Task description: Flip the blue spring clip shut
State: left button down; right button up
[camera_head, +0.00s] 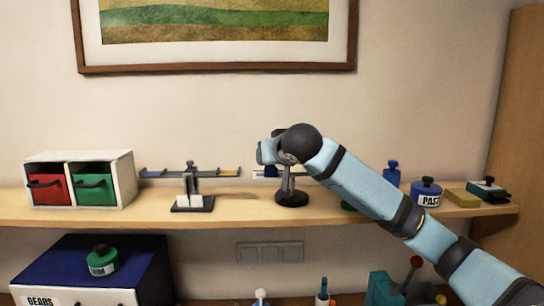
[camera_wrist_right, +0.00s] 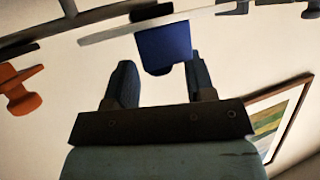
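A blue block-like piece (camera_wrist_right: 163,48), apparently the blue spring clip, shows in the right wrist view under a pale bar. It lies between the spread fingers of my right gripper (camera_wrist_right: 158,65), close to the right finger in the picture and with a gap to the left one. I cannot tell whether it touches a finger. In the head view my right arm reaches in from the right to a round-based stand (camera_head: 291,198). A small dark blue part (camera_head: 268,172) shows below the wrist; the rest of the clip is hidden. My left gripper is not in view.
On the wooden shelf (camera_head: 240,211) are a box with red and green drawers (camera_head: 127,170), a stand with a crossbar (camera_head: 192,205), a blue jar (camera_head: 426,188) and a yellow block (camera_head: 463,198). An orange part (camera_wrist_right: 18,92) shows at left in the wrist view.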

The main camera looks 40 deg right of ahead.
jog(key=b+v, duration=0.2)
jog(key=v, duration=1.1)
jog(key=shift+s, duration=0.4)
jog(key=shift+r, duration=0.15)
